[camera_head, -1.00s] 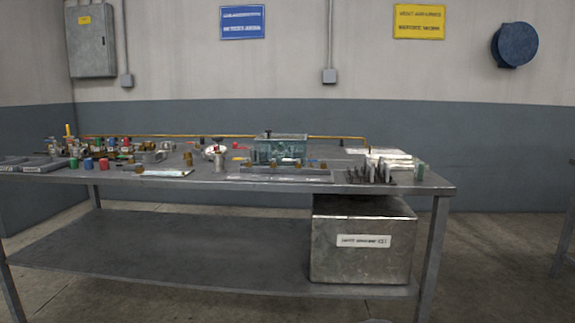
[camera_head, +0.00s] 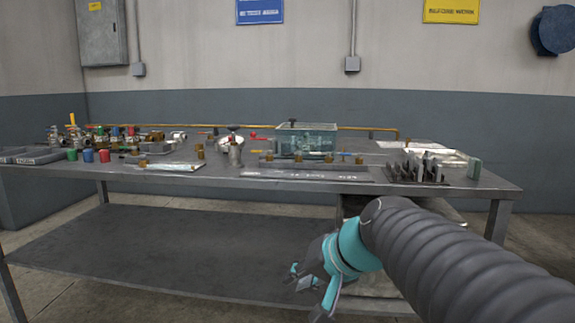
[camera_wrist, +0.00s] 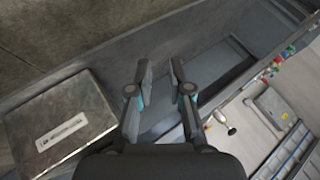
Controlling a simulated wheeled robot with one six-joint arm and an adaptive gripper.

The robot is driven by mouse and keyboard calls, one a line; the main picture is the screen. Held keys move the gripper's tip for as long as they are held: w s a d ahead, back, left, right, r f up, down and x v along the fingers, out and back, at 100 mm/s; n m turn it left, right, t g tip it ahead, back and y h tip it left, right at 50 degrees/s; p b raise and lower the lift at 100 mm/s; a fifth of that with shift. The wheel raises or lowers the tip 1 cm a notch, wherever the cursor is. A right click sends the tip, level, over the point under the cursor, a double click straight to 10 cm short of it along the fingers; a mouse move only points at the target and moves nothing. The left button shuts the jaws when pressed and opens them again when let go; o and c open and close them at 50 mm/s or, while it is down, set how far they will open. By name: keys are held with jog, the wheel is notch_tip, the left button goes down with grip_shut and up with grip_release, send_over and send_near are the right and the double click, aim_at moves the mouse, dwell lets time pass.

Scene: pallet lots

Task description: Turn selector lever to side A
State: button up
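I cannot tell which part is the selector lever at this size. A small red handle (camera_head: 259,136) shows left of the clear tank (camera_head: 322,138) on the workbench (camera_head: 215,179). A row of brass fittings on a plate (camera_head: 285,173) stands in front of the tank. My gripper (camera_head: 307,287) is in front of the bench, below its top, apart from the parts on it. In the wrist view my gripper (camera_wrist: 160,68) has its two fingers apart with nothing between them.
Valves with coloured handles (camera_head: 110,135) crowd the left of the bench. A dark slotted rack (camera_head: 418,172) stands at the right. A labelled metal box (camera_wrist: 58,125) is under the bench, partly hidden by my arm in the head view.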

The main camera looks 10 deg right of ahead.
jog(key=w+d+r+m+t+y+b, duration=0.1)
jog(key=w+d+r+m+t, duration=0.15)
jog(key=w, duration=0.45)
jog(key=w+d+r+m+t+y+b, duration=0.1)
jog(key=w+r+m+y+b, duration=0.1)
jog(key=w+r, duration=0.35)
jog(key=m+t+b, duration=0.2)
jog(key=m+t, duration=0.2)
jog(key=t, duration=0.1)
send_near(290, 155)
jog(key=shift+y, duration=0.3)
jog(key=p+x, duration=0.2)
jog(key=x, duration=0.6)
jog(key=shift+w+a+f, duration=0.1)
jog(key=shift+w+f, duration=0.05)
jog(key=shift+w, duration=0.2)
grip_shut()
